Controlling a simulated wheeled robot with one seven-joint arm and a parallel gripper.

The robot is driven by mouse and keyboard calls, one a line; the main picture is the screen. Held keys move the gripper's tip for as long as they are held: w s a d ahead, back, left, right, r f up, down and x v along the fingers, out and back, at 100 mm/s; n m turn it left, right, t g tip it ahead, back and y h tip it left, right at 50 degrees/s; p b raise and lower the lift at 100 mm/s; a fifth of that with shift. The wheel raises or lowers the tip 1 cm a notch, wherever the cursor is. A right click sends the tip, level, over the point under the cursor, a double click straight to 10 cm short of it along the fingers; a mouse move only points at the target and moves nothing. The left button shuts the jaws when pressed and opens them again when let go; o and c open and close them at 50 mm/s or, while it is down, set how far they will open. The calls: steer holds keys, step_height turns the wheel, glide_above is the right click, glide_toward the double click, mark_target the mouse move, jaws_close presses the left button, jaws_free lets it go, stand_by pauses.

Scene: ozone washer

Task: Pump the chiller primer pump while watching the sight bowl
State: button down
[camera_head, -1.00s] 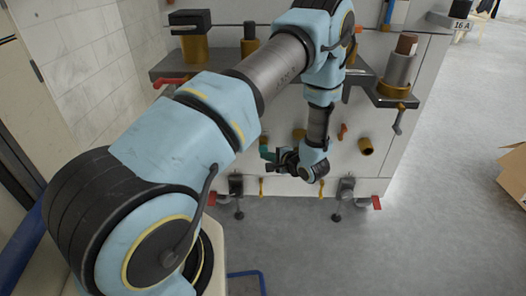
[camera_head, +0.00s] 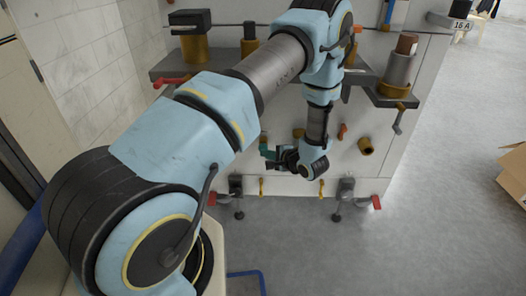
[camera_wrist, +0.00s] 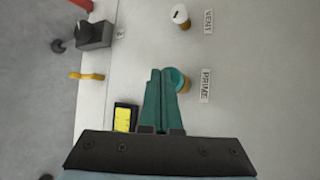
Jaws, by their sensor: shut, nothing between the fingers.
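In the wrist view a round teal knob with a brass-coloured base (camera_wrist: 183,82) stands on the pale panel beside a label reading PRIME. My gripper (camera_wrist: 157,73) has its two teal fingers together and empty, the tips just beside this knob and partly covering it. I cannot tell whether they touch it. In the head view my gripper (camera_head: 265,150) is low in front of the panel, its teal fingers partly hidden by the wrist. I cannot make out a sight bowl in either view.
A white-capped fitting (camera_wrist: 180,17) sits by a VENT label. A black-and-yellow block (camera_wrist: 124,118) is beside the fingers. In the head view a grey shelf (camera_head: 172,70) carries brass cylinders above, brass fittings dot the panel, and a cardboard box (camera_head: 513,172) lies right on open floor.

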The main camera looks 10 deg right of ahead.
steer(key=shift+w+d, duration=0.1)
steer(key=shift+w, duration=0.55)
stand_by(0.6)
steer(key=shift+s, duration=0.1)
steer(key=s+p, duration=0.2)
steer(key=s, duration=0.1)
steer(key=shift+a, duration=0.3)
steer(key=shift+s, duration=0.1)
steer(key=shift+s+a+p, duration=0.25)
steer(key=shift+s+p, duration=0.25)
steer(key=shift+s, duration=0.7)
steer(key=shift+s+a+p, duration=0.2)
steer(key=shift+s+p, duration=0.25)
steer(key=shift+s, duration=0.75)
